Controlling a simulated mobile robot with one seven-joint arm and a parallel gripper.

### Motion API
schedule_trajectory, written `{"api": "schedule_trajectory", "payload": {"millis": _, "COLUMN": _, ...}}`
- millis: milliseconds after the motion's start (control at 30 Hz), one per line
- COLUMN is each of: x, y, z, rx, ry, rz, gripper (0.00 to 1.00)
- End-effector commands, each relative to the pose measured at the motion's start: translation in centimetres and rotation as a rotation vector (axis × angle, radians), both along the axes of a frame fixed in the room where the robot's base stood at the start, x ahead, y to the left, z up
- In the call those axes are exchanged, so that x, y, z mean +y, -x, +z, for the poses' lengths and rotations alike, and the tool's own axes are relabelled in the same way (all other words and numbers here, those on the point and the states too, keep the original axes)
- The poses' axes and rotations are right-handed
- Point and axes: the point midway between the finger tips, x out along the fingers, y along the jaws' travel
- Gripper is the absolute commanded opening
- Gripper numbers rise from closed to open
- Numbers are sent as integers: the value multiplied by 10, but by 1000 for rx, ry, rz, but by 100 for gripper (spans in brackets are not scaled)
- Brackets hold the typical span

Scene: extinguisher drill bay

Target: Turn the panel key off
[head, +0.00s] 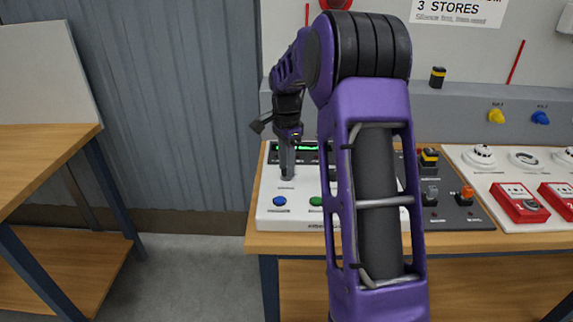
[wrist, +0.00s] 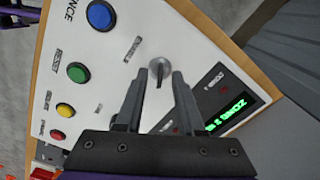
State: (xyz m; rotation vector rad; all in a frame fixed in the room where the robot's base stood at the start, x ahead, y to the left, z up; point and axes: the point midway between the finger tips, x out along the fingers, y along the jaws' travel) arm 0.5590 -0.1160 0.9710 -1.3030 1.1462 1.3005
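The white alarm panel (head: 268,214) lies on the wooden bench and fills much of the wrist view (wrist: 110,60). Its key switch (wrist: 159,66) is a small round grey knob with a thin upright key piece. My gripper (wrist: 161,75) is open, with one dark finger on each side of the key in the picture and visible gaps between. I cannot tell whether the fingertips are level with the key or above it. In the head view my gripper (head: 287,176) points down over the panel's left part, and the key is hidden there.
A blue button (wrist: 99,15), a green button (wrist: 77,72), a yellow button (wrist: 65,110) and a red button line the panel edge. A lit green display (wrist: 225,117) sits right of the fingers. A dark control box (head: 455,214) stands beside the panel.

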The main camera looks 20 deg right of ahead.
Motion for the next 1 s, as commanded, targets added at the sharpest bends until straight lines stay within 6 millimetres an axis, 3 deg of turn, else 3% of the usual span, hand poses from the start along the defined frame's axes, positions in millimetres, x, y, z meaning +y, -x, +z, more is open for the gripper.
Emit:
{"api": "schedule_trajectory", "payload": {"millis": 33, "x": 0, "y": 0, "z": 0, "rx": 0, "ry": 0, "rz": 0, "gripper": 38}}
{"api": "schedule_trajectory", "payload": {"millis": 233, "x": 0, "y": 0, "z": 0, "rx": 0, "ry": 0, "rz": 0, "gripper": 2}}
{"api": "schedule_trajectory", "payload": {"millis": 267, "x": 0, "y": 0, "z": 0, "rx": 0, "ry": 0, "rz": 0, "gripper": 0}}
{"api": "schedule_trajectory", "payload": {"millis": 733, "x": 0, "y": 0, "z": 1, "rx": 0, "ry": 0, "rz": 17, "gripper": 0}}
{"api": "schedule_trajectory", "payload": {"millis": 1000, "x": 0, "y": 0, "z": 2, "rx": 2, "ry": -1, "rz": 140, "gripper": 0}}
